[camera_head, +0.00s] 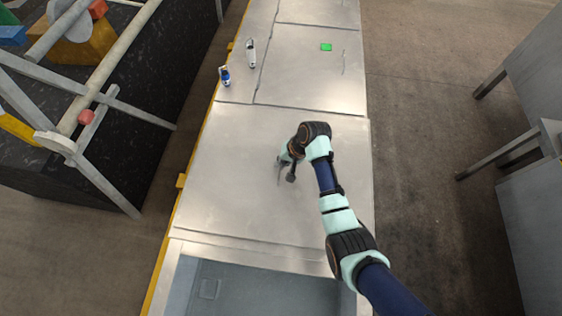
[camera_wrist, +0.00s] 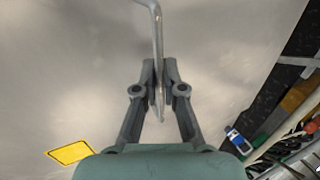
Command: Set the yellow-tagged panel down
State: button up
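The panel (camera_head: 235,185) is a broad, flat grey metal plate in the head view. It fills most of the wrist view (camera_wrist: 70,70) too. A yellow tag with a dark border (camera_wrist: 70,153) lies at the lower left of the wrist view; I cannot make it out in the head view. My gripper (camera_head: 287,166) is over the middle of the panel. In the wrist view its two fingers (camera_wrist: 159,84) are closed on a thin metal handle (camera_wrist: 155,22) that stands up from the panel. I cannot tell whether the panel is raised or resting.
An open blue-grey recess (camera_head: 250,290) lies at the near end. Beyond the panel stand a blue-and-white can (camera_head: 224,76) and a white-and-dark can (camera_head: 250,53), with a green square (camera_head: 326,47) farther right. A yellow rail (camera_head: 170,222) edges the left side, near a metal frame (camera_head: 110,100).

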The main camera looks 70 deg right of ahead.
jog(key=o, duration=0.3)
jog(key=shift+o, duration=0.2)
jog(key=shift+r, duration=0.15)
jog(key=p+v, duration=0.1)
jog(key=v, duration=1.1)
jog(key=w+a+r+n+t+h, duration=0.15)
jog(key=w+a+r+n, duration=0.3)
jog(key=w+a, duration=0.65)
jog(key=w+a+r+n+t, duration=0.1)
jog(key=a+r+n+t, duration=0.1)
jog(key=a+r, duration=0.3)
jog(key=w+a+r+n+t, duration=0.1)
jog(key=a+r+n, duration=0.4)
jog(key=a, duration=0.9)
jog(key=w+a+r+n+t, duration=0.2)
jog(key=a+r+n+t, duration=0.1)
jog(key=a, duration=0.6)
notch_tip(320, 180, up, 2)
jog(key=shift+a+r+n+t, duration=0.25)
jog(key=shift+a+n+t, duration=0.15)
jog(key=shift+n, duration=0.15)
